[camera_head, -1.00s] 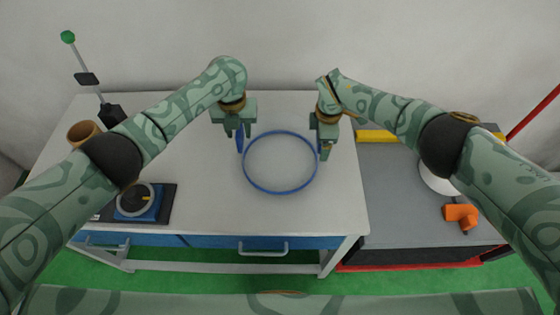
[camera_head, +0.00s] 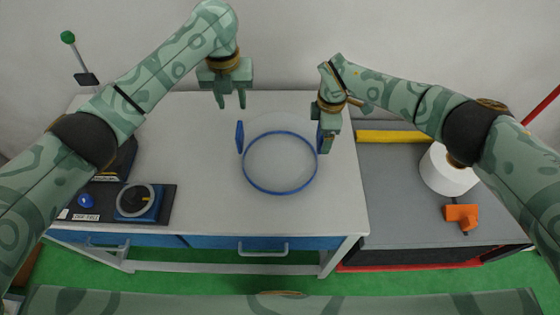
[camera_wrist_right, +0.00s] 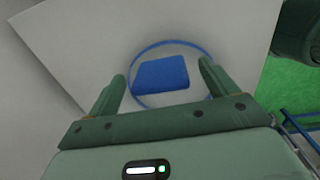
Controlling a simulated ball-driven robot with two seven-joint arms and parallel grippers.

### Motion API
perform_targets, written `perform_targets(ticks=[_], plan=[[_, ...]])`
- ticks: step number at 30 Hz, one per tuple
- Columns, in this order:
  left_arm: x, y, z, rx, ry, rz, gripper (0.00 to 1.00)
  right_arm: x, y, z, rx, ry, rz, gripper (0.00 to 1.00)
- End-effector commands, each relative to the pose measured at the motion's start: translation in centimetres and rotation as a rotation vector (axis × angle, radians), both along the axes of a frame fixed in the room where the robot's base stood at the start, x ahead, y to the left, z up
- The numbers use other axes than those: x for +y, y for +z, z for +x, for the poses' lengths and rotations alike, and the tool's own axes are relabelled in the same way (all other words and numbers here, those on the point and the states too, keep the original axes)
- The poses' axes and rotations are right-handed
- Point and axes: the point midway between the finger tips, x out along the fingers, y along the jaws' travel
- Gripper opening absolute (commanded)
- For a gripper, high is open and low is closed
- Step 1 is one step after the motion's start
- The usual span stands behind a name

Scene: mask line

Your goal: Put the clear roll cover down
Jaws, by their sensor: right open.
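The clear roll cover (camera_head: 263,187) lies on the white table, a see-through disc with a blue rim and blue upright tabs on its left and right sides. My left gripper (camera_head: 231,106) is open and empty, up and behind the left tab (camera_head: 239,137), apart from it. My right gripper (camera_head: 325,148) is at the right tab, partly hiding it. In the right wrist view, the right fingers (camera_wrist_right: 162,72) stand apart on either side of the blue tab (camera_wrist_right: 160,73), with the rim around behind it.
On the grey surface to the right are a white roll (camera_head: 446,172), an orange piece (camera_head: 461,214) and a yellow bar (camera_head: 391,136). The white table (camera_head: 210,205) is clear around the cover.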

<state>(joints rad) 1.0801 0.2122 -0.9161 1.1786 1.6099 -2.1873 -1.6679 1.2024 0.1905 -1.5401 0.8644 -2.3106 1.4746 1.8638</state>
Motion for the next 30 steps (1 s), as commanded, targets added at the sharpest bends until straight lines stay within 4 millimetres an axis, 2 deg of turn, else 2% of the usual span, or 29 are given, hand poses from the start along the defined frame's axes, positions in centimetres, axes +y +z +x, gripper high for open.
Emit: perform_targets(ticks=[1,3,6,10,15,30], plan=[[0.0,0.0,0.0,0.000,0.000,0.000,0.35,0.0,1.5,0.1,-0.005,0.003,0.001,0.85],[0.0,0.0,0.0,0.000,0.000,0.000,0.35,0.0,3.1,0.0,-0.005,0.002,0.001,0.85],[0.0,0.0,0.0,0.000,0.000,0.000,0.35,0.0,5.2,-0.1,-0.004,0.002,0.000,0.85],[0.0,0.0,0.0,0.000,0.000,0.000,0.35,-0.1,7.0,-0.2,-0.003,0.000,-0.001,0.85],[0.0,0.0,0.0,0.000,0.000,0.000,0.35,0.0,7.8,-0.3,-0.001,0.000,-0.001,0.85],[0.0,0.0,0.0,0.000,0.000,0.000,0.35,0.0,7.8,-0.3,-0.001,0.000,0.000,0.85]])
